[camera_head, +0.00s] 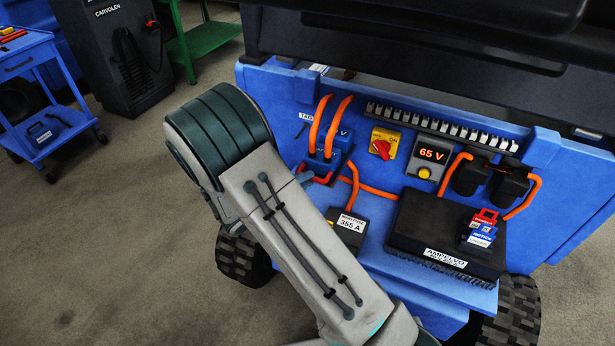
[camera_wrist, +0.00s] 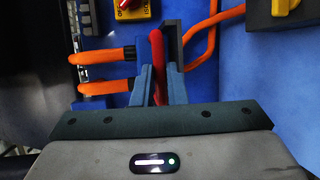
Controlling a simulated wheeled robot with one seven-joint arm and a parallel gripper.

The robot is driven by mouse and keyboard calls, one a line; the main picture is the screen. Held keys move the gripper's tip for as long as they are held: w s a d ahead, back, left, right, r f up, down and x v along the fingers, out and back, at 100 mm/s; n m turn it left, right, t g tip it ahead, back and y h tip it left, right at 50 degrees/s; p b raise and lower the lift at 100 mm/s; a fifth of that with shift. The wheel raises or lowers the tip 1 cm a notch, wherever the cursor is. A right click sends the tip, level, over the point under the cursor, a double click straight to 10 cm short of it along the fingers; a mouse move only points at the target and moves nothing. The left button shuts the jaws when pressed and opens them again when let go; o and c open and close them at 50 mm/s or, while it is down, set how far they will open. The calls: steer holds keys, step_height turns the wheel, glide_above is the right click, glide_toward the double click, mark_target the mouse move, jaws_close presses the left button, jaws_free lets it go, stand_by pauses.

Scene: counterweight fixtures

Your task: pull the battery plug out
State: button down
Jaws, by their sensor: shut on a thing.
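The battery plug (camera_head: 340,143) is a blue block at the left of the truck's blue panel, with two thick orange cables running up from it. Its red handle (camera_head: 321,180) shows just beside my forearm. In the wrist view the red handle (camera_wrist: 157,62) stands between my two blue-grey fingers. My gripper (camera_wrist: 161,80) is shut on this handle. The two orange cables (camera_wrist: 103,57) come in from the left there. In the head view my arm hides most of my gripper. I cannot tell how deep the plug sits in its socket.
Right of the plug are a red rotary switch (camera_head: 381,147) on a yellow plate, a 65 V display (camera_head: 432,155), a 355 A box (camera_head: 347,226) and a black charger box (camera_head: 440,235). A blue cart (camera_head: 30,60) and black cabinet (camera_head: 115,50) stand back left. Floor at left is clear.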

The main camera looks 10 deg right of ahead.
steer(key=c, duration=1.7)
jaws_free()
steer(key=shift+w, duration=0.1)
steer(key=v, duration=1.4)
steer(key=shift+d+b, duration=0.1)
steer(key=shift+b, duration=0.3)
